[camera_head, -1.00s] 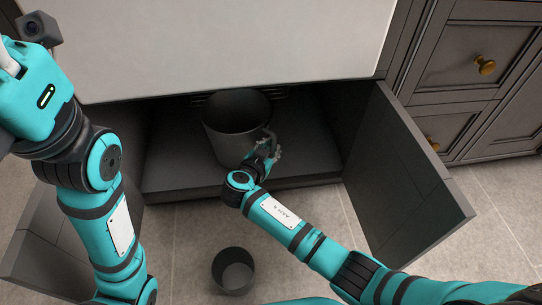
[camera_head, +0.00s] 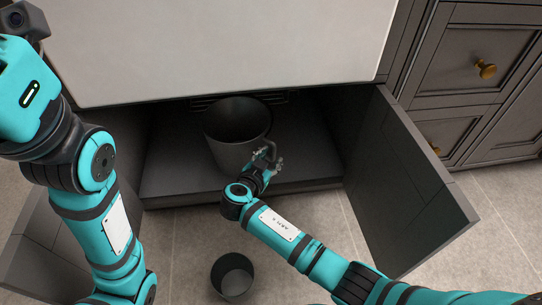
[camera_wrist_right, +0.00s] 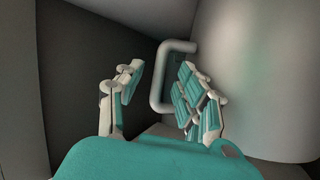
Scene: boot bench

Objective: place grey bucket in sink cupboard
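The large dark grey bucket (camera_head: 236,146) stands upright on the floor of the open sink cupboard (camera_head: 170,172), just behind its front edge. Its side handle faces front right. My right gripper (camera_head: 264,166) is at that handle, with its fingers spread. In the right wrist view the handle (camera_wrist_right: 158,78) shows between and beyond the open fingers (camera_wrist_right: 158,92), with the bucket wall (camera_wrist_right: 255,75) on the right. I cannot tell whether a finger touches the handle. My left arm fills the left side of the head view; its gripper is out of frame.
Both cupboard doors stand open; the right door (camera_head: 405,180) is close to my right arm. A small grey bin (camera_head: 232,275) stands on the tiled floor in front. The pale sink front (camera_head: 220,45) overhangs the cupboard. Free room lies left of the bucket inside.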

